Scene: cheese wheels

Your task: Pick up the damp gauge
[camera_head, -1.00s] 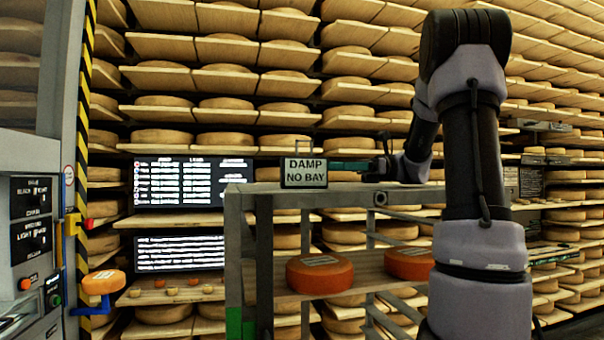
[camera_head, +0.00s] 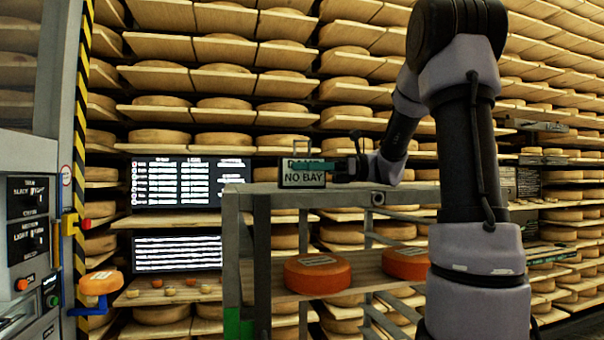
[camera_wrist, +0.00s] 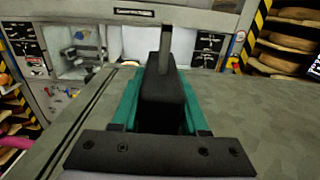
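The damp gauge (camera_head: 304,181) is a small dark box with a pale face reading "NO BAY" and a thin handle on top. It stands upright on the grey top of a metal rack. My gripper (camera_head: 312,167) reaches in from the right, and its teal fingers cover the upper line of the gauge's face. In the wrist view the gauge (camera_wrist: 162,88) is a dark block with a grey handle bar, between the two teal fingers of my gripper (camera_wrist: 162,100). The fingers look open around it; their exact contact is hard to see.
The rack top (camera_wrist: 245,110) is otherwise bare. Orange cheese wheels (camera_head: 318,273) lie on the rack's lower shelf. Wooden shelves full of cheese stand behind, with two dark text screens (camera_head: 190,183). A grey machine (camera_head: 28,215) with a striped post is at the left.

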